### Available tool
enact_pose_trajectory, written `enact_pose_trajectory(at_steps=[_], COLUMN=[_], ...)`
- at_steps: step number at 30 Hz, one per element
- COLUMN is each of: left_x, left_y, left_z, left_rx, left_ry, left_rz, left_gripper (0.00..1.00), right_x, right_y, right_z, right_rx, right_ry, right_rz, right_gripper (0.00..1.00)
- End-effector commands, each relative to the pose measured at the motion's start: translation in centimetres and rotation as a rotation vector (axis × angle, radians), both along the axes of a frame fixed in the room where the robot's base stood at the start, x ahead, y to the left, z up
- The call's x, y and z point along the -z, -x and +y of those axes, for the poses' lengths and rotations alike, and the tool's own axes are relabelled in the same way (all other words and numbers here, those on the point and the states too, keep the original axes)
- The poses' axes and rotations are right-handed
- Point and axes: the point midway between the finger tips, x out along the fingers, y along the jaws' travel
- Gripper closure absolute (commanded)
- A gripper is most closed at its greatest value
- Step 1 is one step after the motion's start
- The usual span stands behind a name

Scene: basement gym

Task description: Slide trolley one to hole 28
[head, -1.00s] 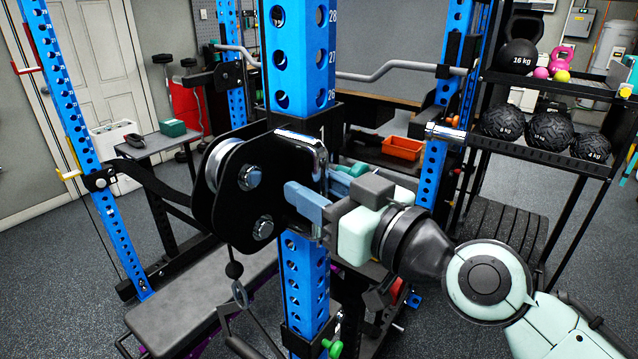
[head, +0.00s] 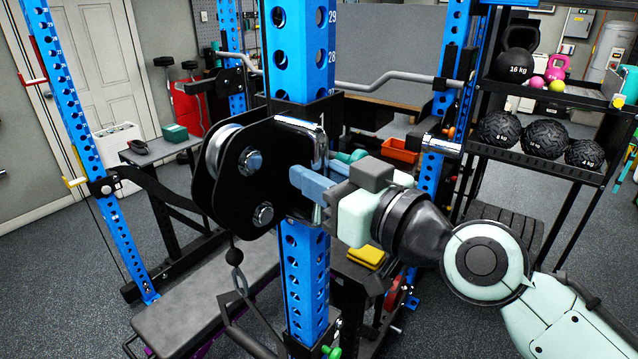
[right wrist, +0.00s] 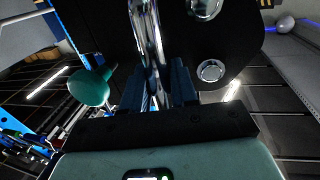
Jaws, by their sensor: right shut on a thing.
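Trolley one (head: 228,180) is a black carriage with a pulley and chrome bolts, sitting around the blue numbered upright (head: 303,60). The marks 29 and 28 show above the trolley's top edge. My right gripper (head: 312,188) is shut on the trolley's chrome handle (head: 318,135), at the right side of the upright. In the right wrist view the blue fingers close around the chrome handle (right wrist: 150,50). A teal knob (right wrist: 90,88) stands beside the handle; it shows behind my gripper in the head view (head: 350,156). Its pin is hidden. My left gripper is out of view.
A grey bench (head: 200,315) lies below left, with a cable (head: 238,280) hanging from the trolley. A rack of balls and kettlebells (head: 545,160) stands at the right. A blue upright (head: 75,130) stands at the left. Green knob (head: 331,351) sits low on the upright.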

Motion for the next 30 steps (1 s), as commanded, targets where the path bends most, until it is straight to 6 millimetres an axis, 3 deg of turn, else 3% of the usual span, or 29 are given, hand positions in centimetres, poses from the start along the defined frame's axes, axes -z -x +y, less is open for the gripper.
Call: enact_pose_trajectory(at_steps=[1, 3, 12, 19, 30], left_x=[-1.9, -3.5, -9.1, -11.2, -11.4], left_y=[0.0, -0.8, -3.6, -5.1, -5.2], left_z=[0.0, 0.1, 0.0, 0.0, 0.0], left_rx=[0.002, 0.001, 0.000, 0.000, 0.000], left_ry=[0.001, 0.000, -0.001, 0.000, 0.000], left_rz=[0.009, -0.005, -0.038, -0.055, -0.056], left_gripper=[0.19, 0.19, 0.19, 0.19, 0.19], right_x=[-2.8, -4.8, -11.3, -13.5, -13.5], right_y=[0.1, 0.1, 0.1, 0.1, 0.1], right_z=[-0.1, -0.1, -0.1, -0.1, -0.1], right_rx=[0.002, 0.002, 0.003, 0.003, 0.003], right_ry=[-0.006, -0.006, -0.007, -0.008, -0.007], right_rz=[-0.012, -0.014, -0.017, -0.013, -0.007], right_gripper=[1.00, 1.00, 1.00, 1.00, 1.00])
